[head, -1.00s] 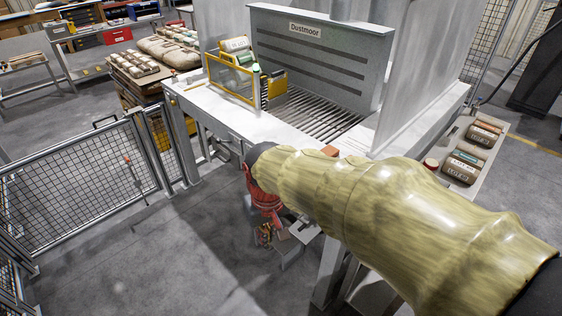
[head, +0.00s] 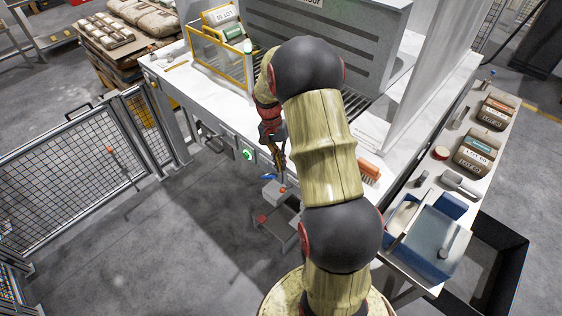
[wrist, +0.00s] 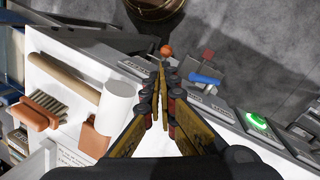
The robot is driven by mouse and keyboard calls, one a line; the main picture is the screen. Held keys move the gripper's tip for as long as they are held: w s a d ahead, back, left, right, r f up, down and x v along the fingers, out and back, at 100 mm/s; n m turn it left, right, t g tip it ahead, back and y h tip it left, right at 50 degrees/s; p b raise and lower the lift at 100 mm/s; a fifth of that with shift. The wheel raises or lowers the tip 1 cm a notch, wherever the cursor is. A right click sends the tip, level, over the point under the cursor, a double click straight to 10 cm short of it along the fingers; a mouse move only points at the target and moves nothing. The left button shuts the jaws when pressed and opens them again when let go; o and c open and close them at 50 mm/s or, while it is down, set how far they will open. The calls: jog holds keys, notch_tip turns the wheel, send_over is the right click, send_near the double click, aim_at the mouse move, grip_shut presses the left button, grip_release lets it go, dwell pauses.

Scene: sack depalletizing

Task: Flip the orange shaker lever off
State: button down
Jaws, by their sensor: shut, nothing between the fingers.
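The orange lever knob (wrist: 166,50) shows just beyond my fingertips in the wrist view, on the front control strip of the bench. An orange knob also shows in the head view (head: 283,190), below my gripper, close to a grey box. My gripper (wrist: 160,68) is shut and empty, its yellow and black fingers pointing at the strip near the orange knob. In the head view my gripper (head: 282,166) hangs at the bench's front edge, partly covered by my arm. I cannot tell whether the fingertips touch the lever.
A blue lever (wrist: 205,79), a red knob (wrist: 208,54) and a lit green button (wrist: 258,121) sit close by on the strip.

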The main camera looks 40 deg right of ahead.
jog(key=shift+w+d+r+m, duration=0.55)
jog(key=shift+w+r+m, duration=0.2)
jog(key=shift+m, duration=0.25)
jog(key=shift+s, duration=0.1)
send_near(286, 189)
jog(key=f, duration=0.3)
jog(key=d+f, duration=0.1)
jog(key=f, duration=0.1)
jog(key=shift+s+d+f, duration=0.1)
jog(key=shift+s+f, duration=0.1)
jog(key=shift+s, duration=0.15)
jog(key=shift+h, duration=0.3)
jog(key=shift+a+f+b, duration=0.1)
jog(key=shift+a+b, duration=0.2)
jog(key=shift+b, duration=0.3)
